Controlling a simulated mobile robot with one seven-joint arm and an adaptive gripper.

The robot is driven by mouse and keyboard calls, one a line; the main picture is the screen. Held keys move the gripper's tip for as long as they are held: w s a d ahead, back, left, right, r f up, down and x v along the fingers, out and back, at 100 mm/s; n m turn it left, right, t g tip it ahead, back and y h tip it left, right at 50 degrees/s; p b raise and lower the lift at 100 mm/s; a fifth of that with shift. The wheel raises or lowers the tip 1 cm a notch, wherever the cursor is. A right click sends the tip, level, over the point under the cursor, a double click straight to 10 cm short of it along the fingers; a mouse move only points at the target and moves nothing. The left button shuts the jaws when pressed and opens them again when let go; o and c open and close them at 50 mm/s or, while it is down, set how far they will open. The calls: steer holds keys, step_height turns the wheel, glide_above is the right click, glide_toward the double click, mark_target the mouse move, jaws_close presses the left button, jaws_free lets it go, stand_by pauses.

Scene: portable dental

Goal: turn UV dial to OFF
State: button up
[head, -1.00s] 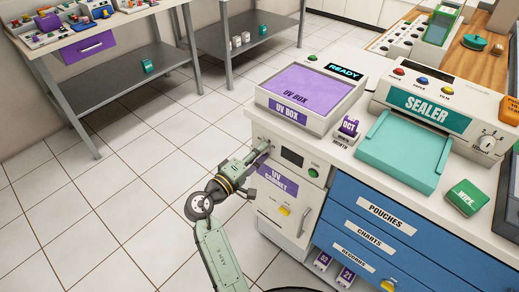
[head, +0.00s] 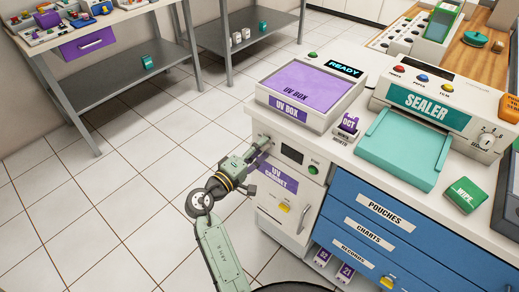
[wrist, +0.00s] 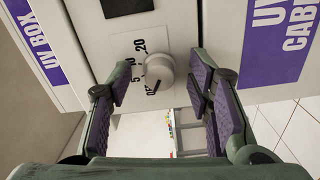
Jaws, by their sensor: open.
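The UV dial (wrist: 159,67) is a pale round knob on the white front of the UV cabinet (head: 279,215). Its scale reads 20, 10, 5 and a lowest mark that looks like OFF, partly covered by the dial. The dial's dark pointer line aims down and slightly left, at or close to that lowest mark. My gripper (wrist: 160,80) is open, its purple-padded fingers on either side of the dial with gaps showing. My gripper also shows in the head view (head: 257,153), where it hides most of the dial.
A dark display (head: 292,155) and a green button (head: 313,170) sit right of the dial. The UV box (head: 305,85) stands on the counter above. The cabinet handle (head: 304,218) is lower down. Open tiled floor lies to the left.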

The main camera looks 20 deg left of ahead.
steer(key=shift+s, duration=0.1)
steer(key=v, duration=1.1)
steer(key=shift+s+a, duration=0.15)
steer(key=shift+s, duration=0.25)
